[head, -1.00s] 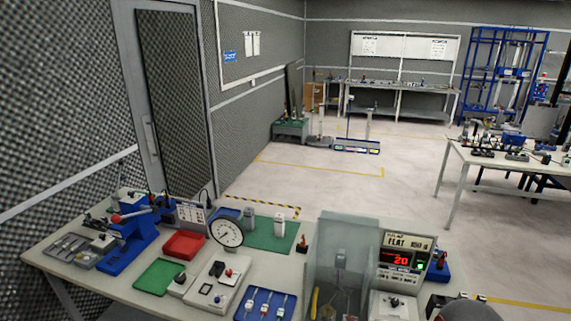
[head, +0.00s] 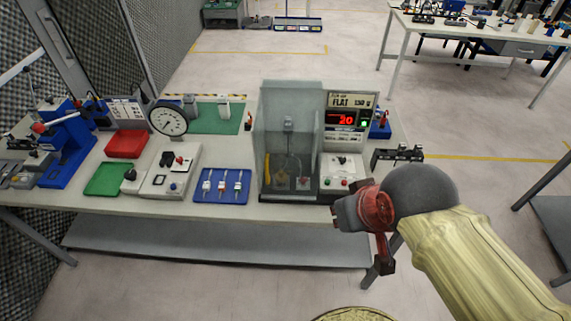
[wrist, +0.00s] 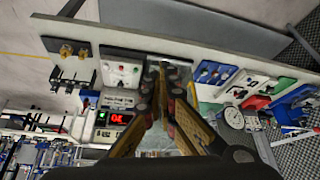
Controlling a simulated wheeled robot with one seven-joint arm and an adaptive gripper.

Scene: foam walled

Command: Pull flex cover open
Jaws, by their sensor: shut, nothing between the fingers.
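The flex cover (head: 288,115) is a clear, greyish box-like shield on the bench, standing in front of and around a small fixture. It looks closed, though its clear panels make this hard to be sure of. The tester's display panel (head: 346,120) with a red "20" and a white control box (head: 340,172) stand at its right. My gripper (head: 338,214) is by the bench's front edge, right of and nearer than the cover, not touching it. In the wrist view, which is upside down, my gripper (wrist: 160,68) is shut and empty, its fingers hiding part of the cover.
A blue tray (head: 222,186) with several small parts lies left of the cover. A dial gauge (head: 168,118), red tray (head: 125,144) and green tray (head: 106,179) are farther left. A dark fixture (head: 398,155) stands at the right end. The floor before the bench is clear.

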